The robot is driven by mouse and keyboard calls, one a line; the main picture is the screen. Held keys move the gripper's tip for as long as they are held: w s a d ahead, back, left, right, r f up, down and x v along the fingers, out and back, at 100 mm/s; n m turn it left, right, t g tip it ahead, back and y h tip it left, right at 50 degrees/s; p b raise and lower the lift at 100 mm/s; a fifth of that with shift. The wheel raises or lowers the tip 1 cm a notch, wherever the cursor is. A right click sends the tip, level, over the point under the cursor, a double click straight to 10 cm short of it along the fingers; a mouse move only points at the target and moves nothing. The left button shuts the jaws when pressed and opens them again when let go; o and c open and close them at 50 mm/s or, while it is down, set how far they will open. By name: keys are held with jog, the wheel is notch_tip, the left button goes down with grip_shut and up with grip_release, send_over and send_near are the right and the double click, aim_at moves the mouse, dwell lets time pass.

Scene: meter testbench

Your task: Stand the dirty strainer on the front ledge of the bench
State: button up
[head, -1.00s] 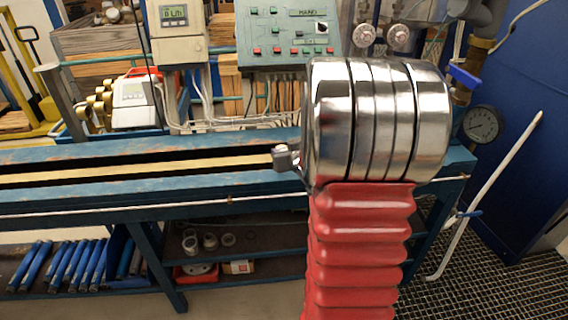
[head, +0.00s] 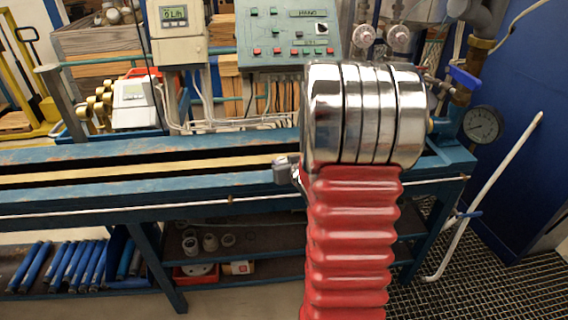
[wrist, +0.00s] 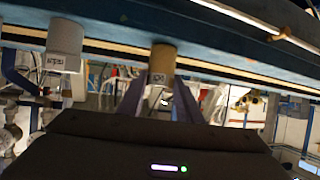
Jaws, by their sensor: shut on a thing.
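The dirty strainer, a brownish cylinder (wrist: 162,62) with a small dark marking, is between the two dark fingers of my gripper (wrist: 158,92) in the wrist view. The fingers are shut on it. Its far end is close to the blue bench edge in that view; I cannot tell whether it touches. In the head view the strainer and my fingers are hidden behind my silver and red arm. The bench's blue front edge (head: 120,205) runs across the head view, with a thin white pipe along it.
A paler grey-white cylinder (wrist: 65,45) with a marking is by the bench edge, left of the strainer in the wrist view. A control panel (head: 290,35), a display meter (head: 175,20) and a pressure gauge (head: 482,125) are behind or beside the bench. A shelf below holds several rings.

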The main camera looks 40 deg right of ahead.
jog(key=o, duration=1.1)
jog(key=shift+f, duration=0.1)
jog(key=shift+v, duration=6.1)
jog(key=shift+w, duration=0.1)
